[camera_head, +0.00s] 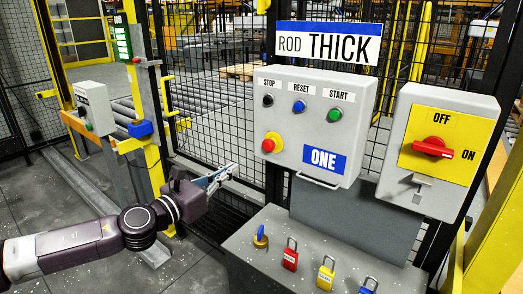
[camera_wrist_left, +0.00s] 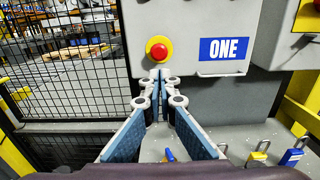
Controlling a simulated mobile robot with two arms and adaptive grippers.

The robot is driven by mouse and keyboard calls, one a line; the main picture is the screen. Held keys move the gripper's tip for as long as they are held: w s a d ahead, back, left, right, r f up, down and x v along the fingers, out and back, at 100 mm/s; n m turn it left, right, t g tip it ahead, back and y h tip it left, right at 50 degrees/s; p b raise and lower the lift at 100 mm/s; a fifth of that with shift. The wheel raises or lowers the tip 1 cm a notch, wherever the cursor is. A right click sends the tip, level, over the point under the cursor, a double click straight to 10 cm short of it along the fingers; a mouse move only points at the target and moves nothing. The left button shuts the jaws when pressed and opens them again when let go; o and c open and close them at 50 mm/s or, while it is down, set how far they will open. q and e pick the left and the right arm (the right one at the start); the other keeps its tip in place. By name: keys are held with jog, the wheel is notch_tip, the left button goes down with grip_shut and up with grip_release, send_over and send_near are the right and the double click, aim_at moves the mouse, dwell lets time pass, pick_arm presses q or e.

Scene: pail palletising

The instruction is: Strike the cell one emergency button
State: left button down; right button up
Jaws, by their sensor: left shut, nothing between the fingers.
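The control box marked ONE (camera_head: 312,110) hangs on the mesh fence. Its red emergency button (camera_head: 272,142) on a yellow collar sits at the lower left of its face, under the black STOP button (camera_head: 268,100). In the left wrist view the emergency button (camera_wrist_left: 158,49) shows just above the closed fingertips. My left gripper (camera_head: 231,168) is shut and empty, left of the box and a little lower than the button. In the head view a gap shows between the fingertips and the button. My right gripper is in neither view.
A grey box with a red rotary switch (camera_head: 433,148) is mounted at the right. Below, a grey shelf (camera_head: 240,246) holds several padlocks, one of them red (camera_head: 290,256). A yellow post and another button box (camera_head: 95,108) stand at the left.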

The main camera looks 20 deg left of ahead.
pick_arm(q)
jog(key=p, duration=0.2)
send_near(267, 147)
jog(key=p+x, duration=0.1)
jog(key=x, duration=0.5)
jog(key=shift+w+d+f, duration=0.1)
jog(key=shift+w+d, duration=0.05)
jog(key=shift+w, duration=0.4)
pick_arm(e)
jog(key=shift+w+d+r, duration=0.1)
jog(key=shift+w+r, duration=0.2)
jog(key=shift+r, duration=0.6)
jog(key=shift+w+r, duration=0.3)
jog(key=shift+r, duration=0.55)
